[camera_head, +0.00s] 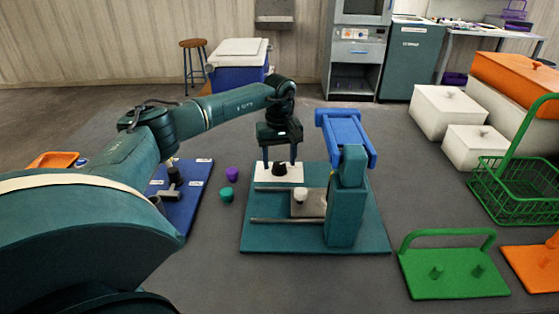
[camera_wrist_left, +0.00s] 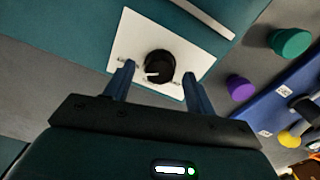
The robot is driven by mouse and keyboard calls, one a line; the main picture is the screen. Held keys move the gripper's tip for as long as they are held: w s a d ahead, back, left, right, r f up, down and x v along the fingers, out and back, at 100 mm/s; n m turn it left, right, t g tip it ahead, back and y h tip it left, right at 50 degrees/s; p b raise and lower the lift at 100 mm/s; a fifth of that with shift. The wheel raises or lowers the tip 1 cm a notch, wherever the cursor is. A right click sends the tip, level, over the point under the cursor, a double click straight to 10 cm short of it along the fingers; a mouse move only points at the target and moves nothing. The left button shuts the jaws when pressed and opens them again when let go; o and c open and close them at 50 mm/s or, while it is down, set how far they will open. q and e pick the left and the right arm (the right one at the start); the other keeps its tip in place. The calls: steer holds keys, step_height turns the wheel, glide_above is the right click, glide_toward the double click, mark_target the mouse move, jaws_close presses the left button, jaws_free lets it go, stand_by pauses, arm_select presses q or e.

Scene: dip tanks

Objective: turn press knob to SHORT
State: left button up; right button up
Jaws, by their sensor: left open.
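The black press knob (camera_head: 279,170) sits on a white plate (camera_head: 262,174) on the teal press base (camera_head: 258,236). Small marks on the white plate (camera_wrist_left: 190,40) are too small to read. My left gripper (camera_head: 279,163) is open at the knob, one finger on each side. In the left wrist view the fingers (camera_wrist_left: 158,88) stand apart with the knob between and just beyond them; contact cannot be told. My right gripper is not in view.
The press has a teal column (camera_head: 346,205) and blue top (camera_head: 345,137) right of my gripper. A purple piece (camera_head: 232,174) and a green piece (camera_head: 226,195) stand left of the base. A blue board (camera_head: 190,208) lies further left. A green basket (camera_head: 515,192) stands right.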

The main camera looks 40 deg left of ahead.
mark_target(279, 165)
arm_select(q)
step_height(279, 165, up, 12)
steer(key=shift+r, duration=0.15)
steer(key=shift+s, duration=0.1)
stand_by(0.6)
